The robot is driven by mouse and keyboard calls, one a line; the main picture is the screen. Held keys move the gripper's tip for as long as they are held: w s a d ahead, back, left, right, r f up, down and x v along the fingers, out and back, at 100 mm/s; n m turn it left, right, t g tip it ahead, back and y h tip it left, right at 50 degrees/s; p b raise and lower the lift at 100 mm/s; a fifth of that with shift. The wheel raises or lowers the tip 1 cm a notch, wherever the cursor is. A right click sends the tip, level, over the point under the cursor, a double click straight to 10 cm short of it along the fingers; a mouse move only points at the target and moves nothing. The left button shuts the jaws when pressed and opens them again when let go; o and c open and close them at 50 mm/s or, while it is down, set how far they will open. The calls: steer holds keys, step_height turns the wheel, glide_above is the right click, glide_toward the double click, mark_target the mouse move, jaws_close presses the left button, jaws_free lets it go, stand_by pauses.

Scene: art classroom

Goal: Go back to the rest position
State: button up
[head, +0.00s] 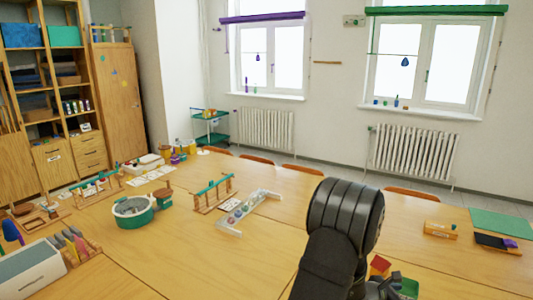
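My black arm (343,225) rises from the bottom edge, right of the middle, in the head view. My gripper (388,287) shows only as a small dark part low beside the arm, mostly hidden behind it. It is close to a red and yellow block (380,266) and a green container (408,287) at the bottom edge. I cannot tell whether its fingers are open or shut, or whether it touches either one.
The wooden table (200,265) is bare left of my arm. Behind are a clear tray (246,212), a wooden rack (213,194) and a green-and-white round basin (134,210). A yellow box (440,230) and green mat (502,224) lie right. A grey bin (30,272) stands front left.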

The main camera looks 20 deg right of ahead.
steer(key=w+a+n+t, duration=0.3)
steer(key=w+a, duration=0.6)
steer(key=w, duration=0.4)
steer(key=w+a+n+t+y, duration=0.1)
steer(key=w+a+n+t, duration=0.1)
steer(key=w+a, duration=0.4)
steer(key=w+a+n+t+y, duration=0.2)
steer(key=w+a, duration=0.4)
steer(key=a, duration=1.1)
steer(key=w+a+n+t+y, duration=0.2)
steer(key=w+a, duration=0.5)
steer(key=a, duration=0.5)
steer(key=shift+a+n+t, duration=0.15)
steer(key=shift+n+t, duration=0.45)
